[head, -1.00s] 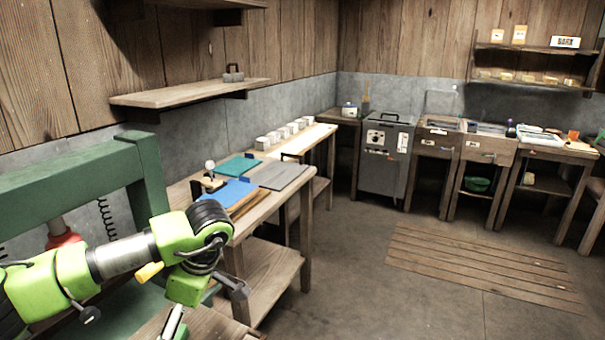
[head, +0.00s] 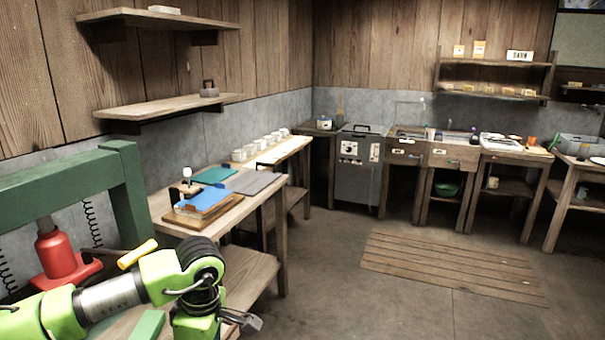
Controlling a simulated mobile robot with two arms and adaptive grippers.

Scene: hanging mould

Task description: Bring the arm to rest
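My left arm, lime green with a grey tube and black joint rings, comes in from the lower left and bends at a joint in the lower middle-left of the head view. Its end runs down past the bottom edge, and no gripper fingers show. A small grey part sticks out at its right side. My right arm and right gripper are not in view. I see nothing held.
A green frame (head: 130,200) and a red base (head: 62,262) stand close behind my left arm. A wooden workbench (head: 275,200) with a blue sheet (head: 205,200) lies beyond it. A slatted floor mat (head: 450,268) lies on open floor to the right.

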